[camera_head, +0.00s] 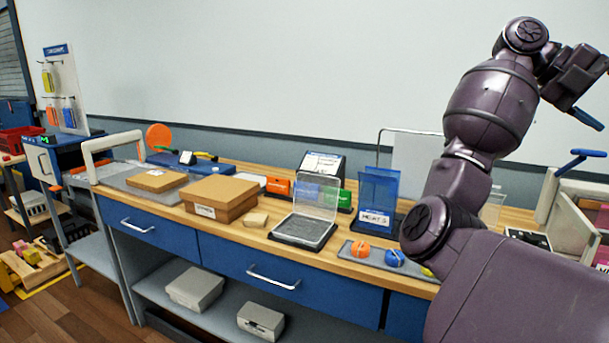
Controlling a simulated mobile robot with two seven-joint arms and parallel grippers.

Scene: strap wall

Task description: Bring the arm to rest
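My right arm comes in from the lower right and is raised, bent upward in front of the wall. Its gripper (584,100) is at the upper right, above the right end of the workbench (300,258). A dark blue finger points down and right, and the gripper runs close to the picture's right edge. I cannot tell whether it is open or shut, and I see nothing clearly held in it. My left gripper is not in view.
The bench holds a cardboard box (220,196), a clear-lidded case (306,222), an orange ball (360,249), a blue ball (394,258) and a blue holder (377,192). A white machine with a blue lever (578,158) stands at right.

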